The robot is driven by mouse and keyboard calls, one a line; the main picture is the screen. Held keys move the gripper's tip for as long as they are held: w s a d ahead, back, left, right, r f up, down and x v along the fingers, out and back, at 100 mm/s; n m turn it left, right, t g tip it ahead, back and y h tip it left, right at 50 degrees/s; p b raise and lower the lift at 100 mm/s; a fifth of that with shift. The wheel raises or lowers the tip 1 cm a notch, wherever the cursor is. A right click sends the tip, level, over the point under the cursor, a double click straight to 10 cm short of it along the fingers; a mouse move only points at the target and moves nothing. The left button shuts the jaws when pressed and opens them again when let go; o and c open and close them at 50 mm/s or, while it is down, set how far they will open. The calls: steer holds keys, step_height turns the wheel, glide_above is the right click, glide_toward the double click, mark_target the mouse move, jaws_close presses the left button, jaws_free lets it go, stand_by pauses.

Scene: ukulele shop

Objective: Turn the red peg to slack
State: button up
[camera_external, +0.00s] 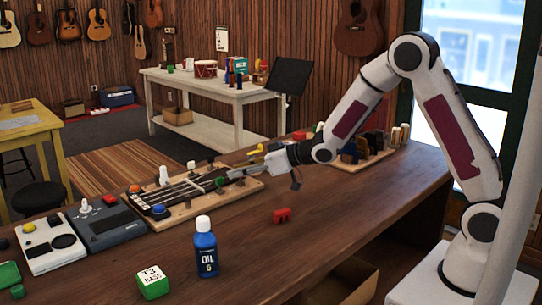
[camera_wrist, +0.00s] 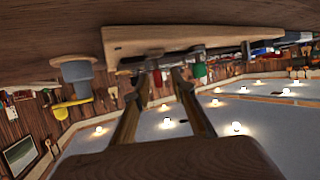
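In the wrist view, which looks upside down, a small red peg (camera_wrist: 157,78) sits in the gap between the two fingertips of my gripper (camera_wrist: 162,80). The fingers stand apart on either side of it; I see no clear grip. A green peg (camera_wrist: 201,70) is just outside the right finger. In the external view, my gripper (camera_external: 232,173) reaches low over the right end of a wooden board (camera_external: 178,217) with a stringed fretboard (camera_external: 185,190). The green peg (camera_external: 220,181) shows beside the fingertips there. I cannot make out the red peg by the gripper in this view.
A blue knob (camera_external: 158,210) and an orange-red knob (camera_external: 135,189) are at the board's left end. A yellow part (camera_external: 255,150) stands behind my gripper. An oil bottle (camera_external: 205,248), a green-white block (camera_external: 153,282) and a small red piece (camera_external: 282,215) are on the front bench.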

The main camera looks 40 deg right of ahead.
jaws_close()
steer(key=shift+m+t+h, duration=0.8)
steer(key=shift+m+h, duration=1.6)
steer(key=shift+h, duration=0.2)
steer(key=shift+m+h, duration=2.3)
steer(key=shift+h, duration=0.5)
steer(key=shift+o, duration=0.3)
jaws_free()
steer(key=shift+s, duration=0.1)
steer(key=v, duration=1.2)
steer(key=shift+r, duration=0.3)
steer(key=shift+w+g, duration=0.25)
steer(key=shift+g, duration=0.05)
